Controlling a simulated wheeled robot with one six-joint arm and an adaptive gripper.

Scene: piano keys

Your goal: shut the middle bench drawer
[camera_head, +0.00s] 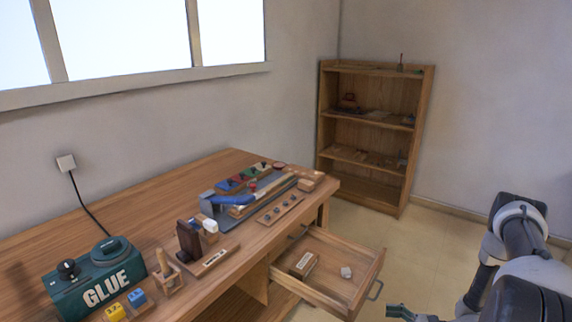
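A wooden bench drawer (368,276) stands pulled out from the right side of the workbench (150,208). Its metal handle (375,291) is on its outer front, at the right. Inside it lie a small labelled wooden block (304,263) and a small pale piece (346,272). Whether other drawers lie beside it is hard to see. My gripper (402,313) is at the bottom edge, just right of the drawer front and apparently apart from the handle. Only a teal-grey tip shows, and the rest is cut off, so its opening cannot be told.
The bench top holds a green GLUE box (95,280), a tool rack (204,258) and a tray of coloured parts (245,200). A wooden shelf (375,192) stands behind, against the wall. The floor (425,245) right of the drawer is clear.

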